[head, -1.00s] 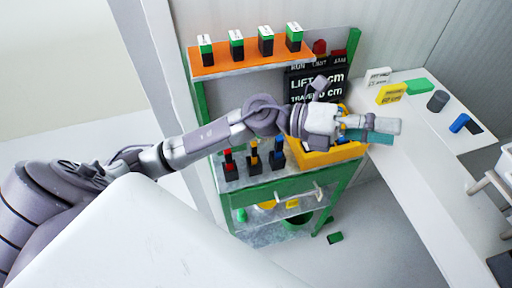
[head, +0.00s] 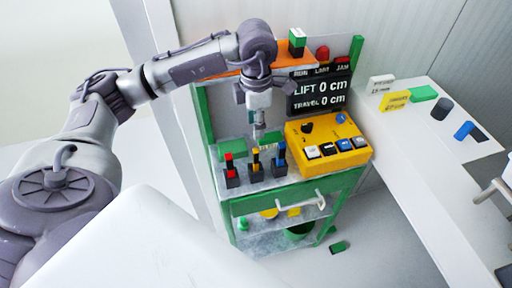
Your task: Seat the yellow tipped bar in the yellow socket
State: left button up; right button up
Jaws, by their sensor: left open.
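Three dark upright units stand in a row on the green bench: one red-marked (head: 231,172), one yellow-marked (head: 256,164) and one blue-marked (head: 279,160). The middle one is yellow near its top; I cannot tell its socket from a bar at this size. No separate yellow tipped bar can be clearly made out. My left gripper (head: 259,134) points down just above and behind the yellow-marked unit. It is open, and I see nothing held in it. Whether it touches the unit is not clear.
A yellow control box (head: 328,142) with buttons stands right of the units. A black display (head: 318,94) reads lift 0 cm, travel 0 cm. My arm crosses the orange shelf (head: 212,78). Blocks, including a yellow one (head: 395,100), stand on the white counter (head: 425,175).

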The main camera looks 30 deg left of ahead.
aim_at(256, 149)
pick_arm(q)
notch_tip(256, 149, down, 5)
jog(key=shift+f+b, duration=0.2)
jog(key=shift+b, duration=0.95)
jog(key=f, duration=0.1)
jog(key=f+b, duration=0.1)
jog(key=f, duration=0.1)
jog(key=f+b, duration=0.1)
jog(key=shift+s+d+f, duration=0.1)
jog(key=shift+s+f, duration=0.2)
jog(key=shift+s, duration=0.05)
jog(key=shift+w+f, duration=0.1)
jog(key=shift+f, duration=0.3)
jog(key=shift+c, duration=0.4)
jog(key=shift+r, duration=0.1)
grip_shut()
